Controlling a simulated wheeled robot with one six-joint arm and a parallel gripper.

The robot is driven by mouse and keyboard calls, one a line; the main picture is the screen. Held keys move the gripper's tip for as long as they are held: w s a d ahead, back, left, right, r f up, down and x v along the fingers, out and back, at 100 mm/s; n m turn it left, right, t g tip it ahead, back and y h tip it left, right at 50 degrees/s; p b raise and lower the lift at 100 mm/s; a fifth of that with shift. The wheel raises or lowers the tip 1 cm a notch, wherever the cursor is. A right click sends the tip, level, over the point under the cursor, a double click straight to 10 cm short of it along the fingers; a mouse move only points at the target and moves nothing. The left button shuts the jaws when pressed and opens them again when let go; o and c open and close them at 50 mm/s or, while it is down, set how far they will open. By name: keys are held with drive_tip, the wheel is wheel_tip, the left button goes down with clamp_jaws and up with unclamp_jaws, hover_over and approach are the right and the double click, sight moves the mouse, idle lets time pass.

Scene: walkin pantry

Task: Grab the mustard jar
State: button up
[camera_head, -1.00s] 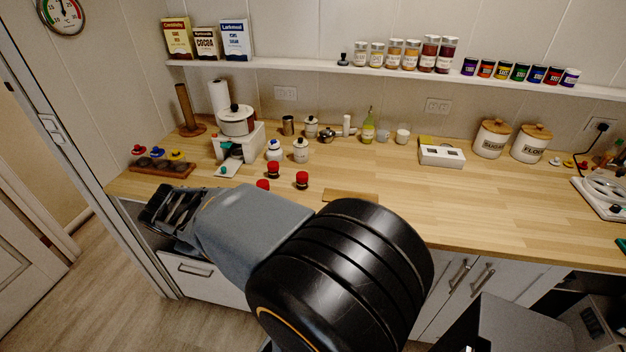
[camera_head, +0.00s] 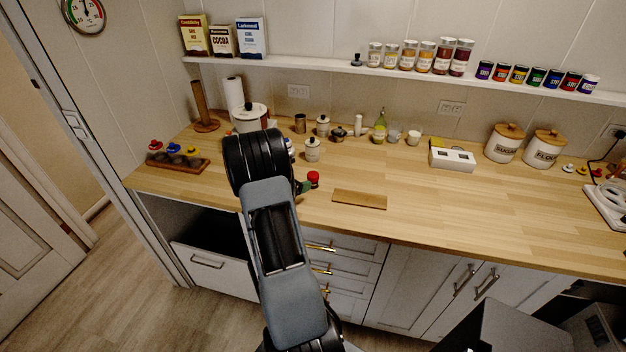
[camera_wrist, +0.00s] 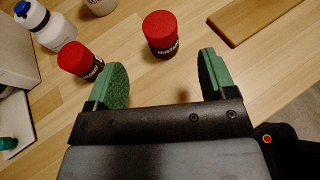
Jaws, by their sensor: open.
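A mustard jar (camera_wrist: 166,48) with a red lid and dark label stands upright on the counter in the wrist view. It lies beyond and between the fingertips of my gripper (camera_wrist: 163,76), apart from them. The gripper is open, with green finger pads and nothing between them. A second red-lidded jar (camera_wrist: 85,65) stands close beside the left finger; its label is hard to read and I cannot tell if they touch. In the head view one red-lidded jar (camera_head: 314,178) shows beside my mostly hidden gripper (camera_head: 304,187); my arm covers the area to its left.
A wooden board (camera_head: 360,200) lies right of the jar; it also shows in the wrist view (camera_wrist: 250,18). A blue-capped white bottle (camera_wrist: 45,25) and a white canister (camera_head: 312,151) stand nearby.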

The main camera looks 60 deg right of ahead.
sight(309, 177)
drive_tip(key=x, duration=0.3)
drive_tip(key=shift+d, duration=0.15)
drive_tip(key=shift+p+x, duration=1.3)
drive_tip(key=shift+x, duration=1.3)
drive_tip(key=shift+s, duration=0.1)
drive_tip(key=shift+c, duration=0.4)
drive_tip(key=c, duration=0.9)
